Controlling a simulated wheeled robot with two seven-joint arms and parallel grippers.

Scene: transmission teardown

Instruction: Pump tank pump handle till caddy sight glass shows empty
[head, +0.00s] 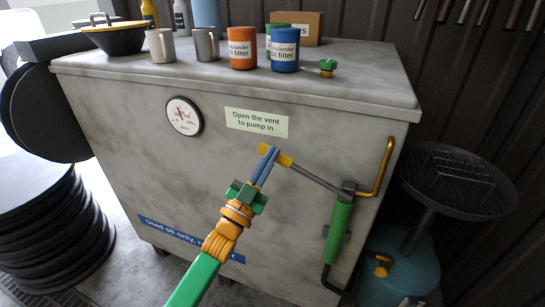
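The grey tank (135,180) stands in front of me with a green pump (338,232) on its right front. The pump handle (316,178) is a grey bar reaching left from the pump to a yellow grip (285,160). My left gripper (267,163) has its blue fingers across this grip, with yellow showing on both sides, and looks shut on it. The teal caddy (412,268) stands on the floor at the right under a round black pan (457,182). A small pale part (410,301) shows at its bottom; I cannot read any level there. My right gripper is out of view.
A label (257,122) reads "Open the vent to pump in". A gauge (184,115) is on the front. Black discs are stacked at left.

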